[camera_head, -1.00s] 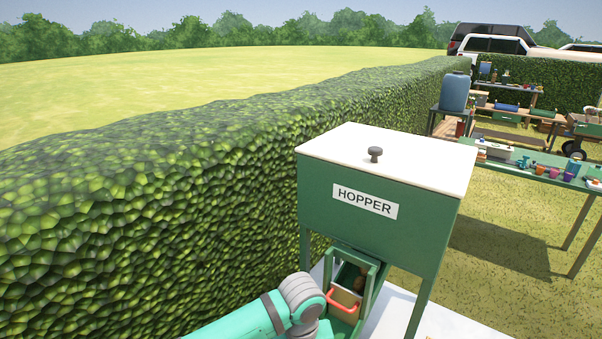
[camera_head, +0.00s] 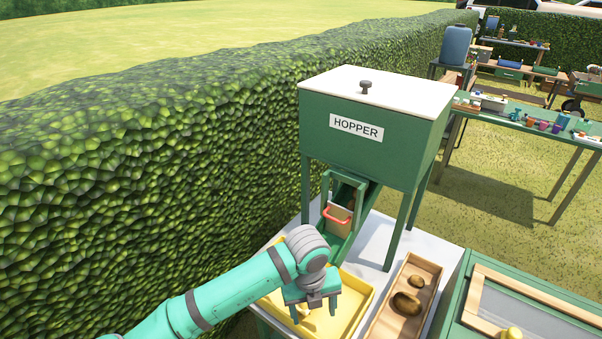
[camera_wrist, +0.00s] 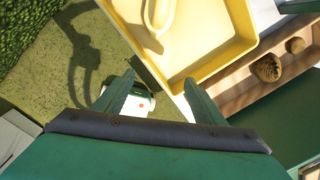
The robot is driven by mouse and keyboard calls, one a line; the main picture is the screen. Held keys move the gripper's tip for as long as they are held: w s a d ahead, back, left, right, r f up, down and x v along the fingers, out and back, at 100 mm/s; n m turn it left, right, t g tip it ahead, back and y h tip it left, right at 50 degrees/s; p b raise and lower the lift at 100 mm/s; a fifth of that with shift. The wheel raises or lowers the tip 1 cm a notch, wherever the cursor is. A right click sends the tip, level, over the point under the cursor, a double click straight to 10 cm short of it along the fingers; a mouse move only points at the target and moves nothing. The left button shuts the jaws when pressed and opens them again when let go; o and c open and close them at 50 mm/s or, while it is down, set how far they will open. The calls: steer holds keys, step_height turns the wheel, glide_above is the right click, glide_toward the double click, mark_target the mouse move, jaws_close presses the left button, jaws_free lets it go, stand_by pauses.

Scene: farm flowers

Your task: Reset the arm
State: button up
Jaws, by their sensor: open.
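My arm reaches in from the lower left in the head view. My gripper (camera_head: 314,308) points down over the yellow tray (camera_head: 356,290), in front of the hopper (camera_head: 365,135). Its two fingers are spread apart with nothing between them. In the wrist view, the gripper (camera_wrist: 158,98) shows its green fingers apart, with ground and a small white object with a red dot (camera_wrist: 140,103) below and beyond them. The yellow tray's corner (camera_wrist: 225,55) is just past the right finger. A pale yellow curved handle (camera_wrist: 158,18) shows in the tray.
The hopper's chute has a gate with a red handle (camera_head: 336,216) behind my wrist. A wooden tray (camera_head: 430,268) with brown lumps stands right of the yellow tray. A green bench (camera_head: 455,310) is at the lower right. A tall hedge (camera_head: 150,170) lines the left.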

steer(key=w+d+r+n+t+h, duration=0.1)
steer(key=d+r+n+t+h, duration=0.4)
steer(key=d, duration=0.9)
steer(key=w+d+r+n+t+h, duration=0.2)
steer(key=d+r+n+h, duration=0.5)
steer(key=d, duration=0.7)
steer(key=s+a+f+n+t+y, duration=0.9)
steer(key=s+a+f+n, duration=0.4)
steer(key=a+n, duration=0.6)
steer(key=s+a+f+n+y, duration=0.1)
steer(key=s+a, duration=0.3)
steer(key=s, duration=0.3)
steer(key=s+a+n+y, duration=0.1)
steer(key=s+a, duration=0.3)
steer(key=s, duration=0.3)
steer(key=s+a+f+g+y, duration=0.1)
steer(key=s+a+y, duration=0.1)
steer(key=s+a, duration=0.2)
steer(key=s, duration=0.3)
steer(key=shift+s+f+n, duration=0.35)
steer(key=shift+s+n, duration=0.05)
